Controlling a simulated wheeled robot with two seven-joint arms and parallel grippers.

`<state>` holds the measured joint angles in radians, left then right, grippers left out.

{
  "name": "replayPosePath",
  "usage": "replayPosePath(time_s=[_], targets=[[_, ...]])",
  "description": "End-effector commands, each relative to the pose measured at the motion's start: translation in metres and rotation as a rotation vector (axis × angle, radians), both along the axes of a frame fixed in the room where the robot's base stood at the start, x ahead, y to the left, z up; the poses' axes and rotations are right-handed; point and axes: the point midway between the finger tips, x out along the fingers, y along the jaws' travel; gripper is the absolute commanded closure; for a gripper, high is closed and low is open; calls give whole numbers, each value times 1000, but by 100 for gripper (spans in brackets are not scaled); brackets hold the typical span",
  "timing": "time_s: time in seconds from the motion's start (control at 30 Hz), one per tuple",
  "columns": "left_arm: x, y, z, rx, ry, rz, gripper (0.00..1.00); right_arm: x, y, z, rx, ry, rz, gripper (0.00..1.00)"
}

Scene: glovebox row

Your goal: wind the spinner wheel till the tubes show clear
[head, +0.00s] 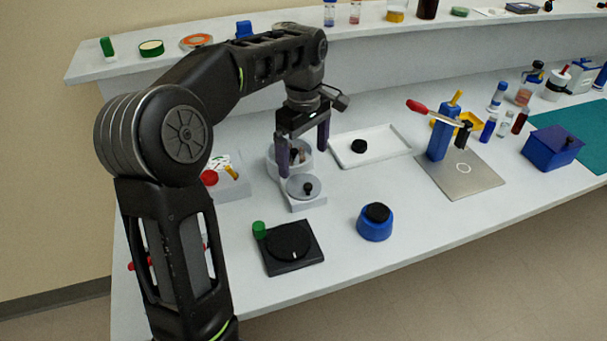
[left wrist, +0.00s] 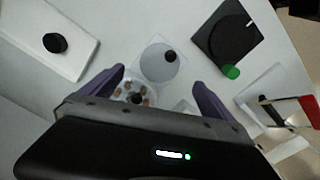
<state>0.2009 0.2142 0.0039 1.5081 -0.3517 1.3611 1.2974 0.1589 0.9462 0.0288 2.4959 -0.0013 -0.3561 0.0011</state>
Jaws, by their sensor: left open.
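The spinner has a pale base with a grey wheel (head: 302,188) at its front, and the wheel carries a small black knob (head: 308,188). Behind the wheel is a round white bowl (head: 273,163). In the left wrist view the wheel (left wrist: 158,66) lies flat, its knob (left wrist: 169,57) off centre. The brownish tubes (left wrist: 146,90) sit in a ring around a dark hub, partly hidden by my gripper; I cannot tell whether they are clear. My left gripper (head: 303,158) points down over the spinner, open and empty, its purple fingers apart from the knob. My right gripper is not in view.
A black turntable-like device with a green knob (head: 259,230) stands in front. A blue pot with a black top (head: 374,224) is front right. A white tray (head: 384,146) lies behind right, a lever press (head: 440,142) farther right. A raised shelf runs along the back.

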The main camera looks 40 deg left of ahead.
Motion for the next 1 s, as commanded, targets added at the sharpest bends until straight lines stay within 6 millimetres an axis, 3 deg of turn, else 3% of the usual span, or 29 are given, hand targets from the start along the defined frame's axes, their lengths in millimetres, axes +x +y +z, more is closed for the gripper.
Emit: replayPosePath(time_s=[0.27,0.63,1.0], targets=[[0,0,-18,-1,3,0,1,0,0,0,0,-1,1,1],[-1,1,-71,0,3,0,1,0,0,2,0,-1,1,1],[0,0,-78,0,0,0,1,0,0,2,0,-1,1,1]])
